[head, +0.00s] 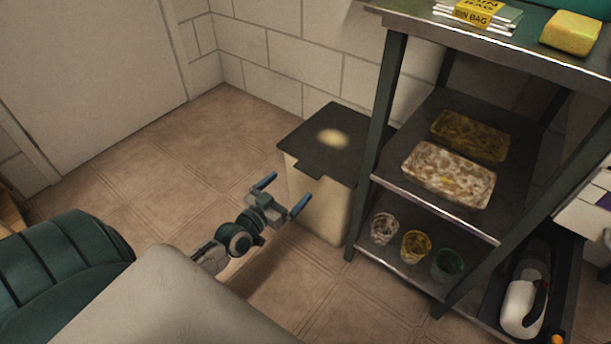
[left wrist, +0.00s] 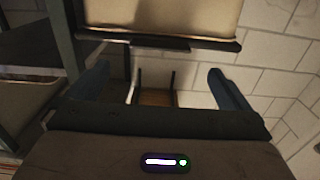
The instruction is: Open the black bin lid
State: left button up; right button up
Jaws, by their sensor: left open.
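The bin (head: 322,208) has a cream body and a flat black lid (head: 355,160), which lies shut on top. A small dark tab (head: 309,169) juts from the lid's front edge. My left gripper (head: 283,193) is open and empty, in front of the bin, apart from the lid. In the left wrist view the cream bin body (left wrist: 165,14) fills the top, with the lid's dark edge and its tab (left wrist: 160,44) just beyond my open fingers (left wrist: 157,78). My right gripper is not in view.
A metal shelf rack (head: 375,140) stands close to the bin's right side, holding two trays (head: 450,175) (head: 471,137) and three cups (head: 416,247). A white tiled wall (head: 290,60) is behind the bin. The floor (head: 170,170) to the left is clear.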

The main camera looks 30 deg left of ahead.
aim_at(305, 173)
pick_arm(q)
jog(key=w+b, duration=0.1)
jog(key=w, duration=0.6)
jog(key=shift+w+d+b, duration=0.25)
jog(key=shift+w+b, duration=0.05)
jog(key=shift+w, duration=0.05)
jog(key=c, duration=1.3)
